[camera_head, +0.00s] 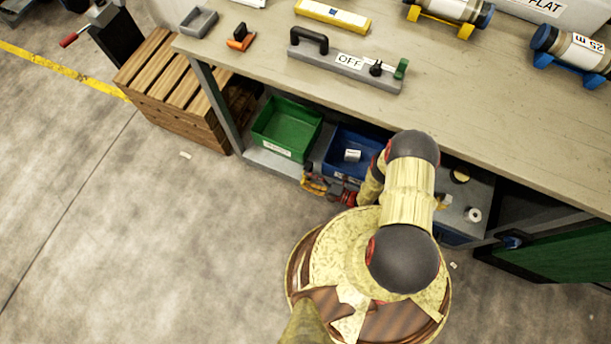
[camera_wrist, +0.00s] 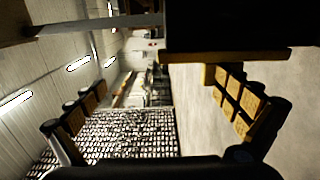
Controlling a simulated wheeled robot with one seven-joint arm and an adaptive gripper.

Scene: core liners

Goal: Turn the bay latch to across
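I cannot identify the bay latch with certainty. A blue fitting (camera_head: 513,242) shows at the dark opening with a green panel under the bench's right end; its setting is too small to read. My gripper (camera_head: 318,186) is in front of the lower shelf, left of my arm and well away from that fitting. In the wrist view my gripper (camera_wrist: 158,88) has its two padded fingers wide apart with nothing between them. No latch can be made out there.
The bench (camera_head: 475,120) overhangs a green bin (camera_head: 287,126) and a blue bin (camera_head: 345,142). A grey bar marked OFF (camera_head: 340,68) lies on top. A wooden crate (camera_head: 170,95) stands left. The floor (camera_head: 130,240) at left is mostly clear.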

